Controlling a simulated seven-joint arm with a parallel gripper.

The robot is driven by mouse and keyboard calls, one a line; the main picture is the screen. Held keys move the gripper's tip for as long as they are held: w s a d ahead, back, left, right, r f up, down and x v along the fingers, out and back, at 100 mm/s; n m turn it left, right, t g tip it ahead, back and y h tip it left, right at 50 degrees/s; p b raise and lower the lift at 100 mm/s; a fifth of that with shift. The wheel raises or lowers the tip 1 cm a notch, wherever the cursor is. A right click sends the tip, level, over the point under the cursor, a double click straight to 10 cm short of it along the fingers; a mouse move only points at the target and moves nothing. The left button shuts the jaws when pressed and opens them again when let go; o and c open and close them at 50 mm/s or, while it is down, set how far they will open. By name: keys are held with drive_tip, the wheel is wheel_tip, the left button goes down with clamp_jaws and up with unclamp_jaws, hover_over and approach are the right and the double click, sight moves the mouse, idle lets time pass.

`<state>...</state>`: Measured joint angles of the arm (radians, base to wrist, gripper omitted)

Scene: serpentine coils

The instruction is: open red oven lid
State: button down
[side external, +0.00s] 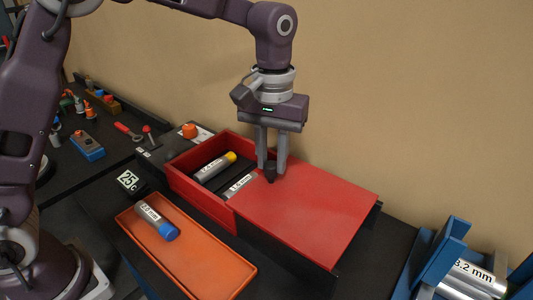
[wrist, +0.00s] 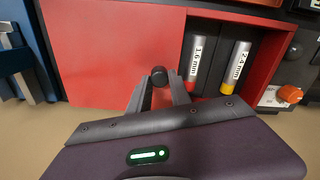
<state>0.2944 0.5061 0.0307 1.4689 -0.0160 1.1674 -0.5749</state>
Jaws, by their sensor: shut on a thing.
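The red oven lid (side external: 315,205) is a flat red panel over the right part of the red oven box (side external: 180,182). The left part of the box is uncovered. My gripper (side external: 272,168) points down at the lid's left edge, shut on its black knob (side external: 269,175). In the wrist view the knob (wrist: 160,76) sits between the fingertips (wrist: 160,90), and the lid (wrist: 110,50) lies left of the opening. Inside the opening are a 1.6 mm cylinder (wrist: 197,62) and a yellow-capped 2.4 mm cylinder (wrist: 236,66).
An orange tray (side external: 215,265) in front holds a blue-capped cylinder (side external: 155,221). A black 25 C display (side external: 129,181) stands left of the box. A blue rack (side external: 443,250) with a 3.2 mm cylinder (side external: 472,278) is at right. A wall rises behind.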

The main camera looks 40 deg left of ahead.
drive_tip(key=c, duration=1.2)
unclamp_jaws()
wheel_tip(320, 180, up, 7)
drive_tip(key=shift+f, duration=0.1)
drive_tip(key=shift+a+r, duration=0.1)
drive_tip(key=shift+r, duration=0.2)
drive_tip(key=s+a+r+t, duration=0.1)
drive_tip(key=s+a+r, duration=0.3)
drive_tip(key=s, duration=0.1)
drive_tip(key=s+a+f+m+t, duration=0.1)
drive_tip(key=s+a, duration=0.1)
drive_tip(key=s, duration=0.4)
drive_tip(key=s+a+f+m+t, duration=0.1)
drive_tip(key=s+a+f+t, duration=0.1)
drive_tip(key=s, duration=0.5)
drive_tip(key=s+a+f+m+t, duration=0.1)
drive_tip(key=s+a+f, duration=0.1)
drive_tip(key=s, duration=0.4)
drive_tip(key=shift+s+a+m+t, duration=0.3)
drive_tip(key=shift+a, duration=0.25)
